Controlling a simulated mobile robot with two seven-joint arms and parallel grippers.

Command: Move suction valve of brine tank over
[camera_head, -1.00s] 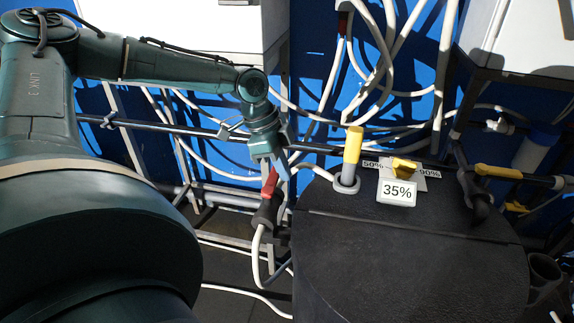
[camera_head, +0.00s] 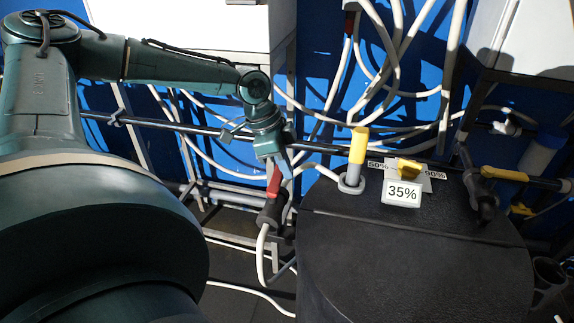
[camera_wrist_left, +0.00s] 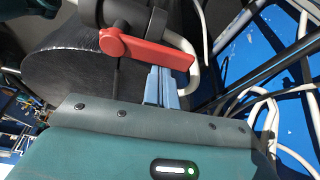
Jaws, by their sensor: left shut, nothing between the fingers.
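The suction valve has a red lever handle (camera_head: 273,181) on a black body (camera_head: 270,212), left of the black brine tank (camera_head: 410,265). My left gripper (camera_head: 286,170) is beside the handle's upper end in the head view. In the wrist view its blue fingers (camera_wrist_left: 161,85) are closed together and empty, with their tips right at the handle's edge. I cannot tell whether they touch it. My right gripper is not in view.
A black horizontal pipe (camera_head: 200,130) and white hoses (camera_head: 262,255) run close around the valve. White cabinets (camera_head: 190,25) stand behind.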

